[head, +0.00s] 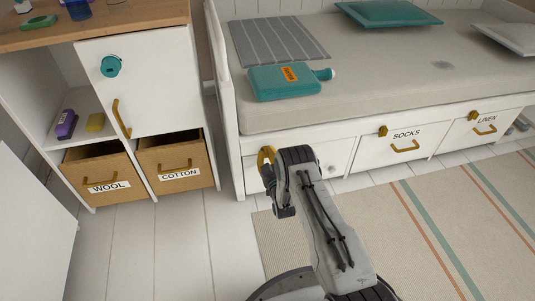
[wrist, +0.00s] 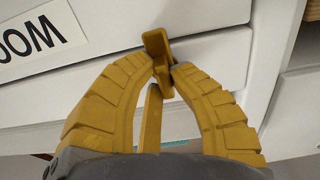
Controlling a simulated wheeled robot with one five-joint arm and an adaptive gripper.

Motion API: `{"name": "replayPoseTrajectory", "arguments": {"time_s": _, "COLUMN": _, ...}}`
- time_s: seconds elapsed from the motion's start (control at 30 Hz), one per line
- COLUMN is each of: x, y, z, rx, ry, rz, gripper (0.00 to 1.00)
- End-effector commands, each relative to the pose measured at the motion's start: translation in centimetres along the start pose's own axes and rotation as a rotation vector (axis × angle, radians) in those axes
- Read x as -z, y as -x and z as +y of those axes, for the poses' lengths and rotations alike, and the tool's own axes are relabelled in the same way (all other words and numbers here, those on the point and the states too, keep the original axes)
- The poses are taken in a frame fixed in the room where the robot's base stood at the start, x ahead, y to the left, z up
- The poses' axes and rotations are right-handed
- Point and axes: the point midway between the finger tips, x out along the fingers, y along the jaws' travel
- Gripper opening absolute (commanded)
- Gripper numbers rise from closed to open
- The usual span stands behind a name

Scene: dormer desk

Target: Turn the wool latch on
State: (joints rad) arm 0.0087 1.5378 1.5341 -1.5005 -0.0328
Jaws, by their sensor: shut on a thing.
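The wool latch (wrist: 156,48) is a small gold-brown tab on a white drawer front (wrist: 215,15) in the wrist view. In the head view, my gripper (head: 266,156) is at the leftmost front under the bed, where my arm hides most of the label and the latch. A gold drawer handle (wrist: 151,120) lies between my fingers in the wrist view.
The bed's SOCKS drawer (head: 405,146) and LINEN drawer (head: 482,130) have gold latches and handles. A white cabinet (head: 140,85) stands at the left with bins labelled WOOL (head: 105,180) and COTTON (head: 180,165). A teal bottle (head: 285,82) lies on the bed. A striped rug (head: 420,220) covers the floor.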

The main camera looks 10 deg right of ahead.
Motion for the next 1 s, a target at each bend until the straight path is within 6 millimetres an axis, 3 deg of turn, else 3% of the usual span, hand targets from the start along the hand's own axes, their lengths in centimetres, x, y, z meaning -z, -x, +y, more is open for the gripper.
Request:
{"name": "replayPoseTrajectory", "arguments": {"time_s": 0.63, "x": 0.12, "y": -0.11, "z": -0.38, "rx": 0.006, "ry": -0.050, "rz": 0.003, "gripper": 0.00}}
{"name": "replayPoseTrajectory", "arguments": {"time_s": 0.67, "x": 0.12, "y": -0.11, "z": -0.38, "rx": 0.006, "ry": -0.050, "rz": 0.003, "gripper": 0.19}}
{"name": "replayPoseTrajectory", "arguments": {"time_s": 0.93, "x": 0.08, "y": -0.09, "z": -0.31, "rx": 0.005, "ry": -0.049, "rz": 0.002, "gripper": 0.43}}
{"name": "replayPoseTrajectory", "arguments": {"time_s": 1.0, "x": 0.06, "y": -0.08, "z": -0.27, "rx": 0.004, "ry": -0.049, "rz": 0.002, "gripper": 0.45}}
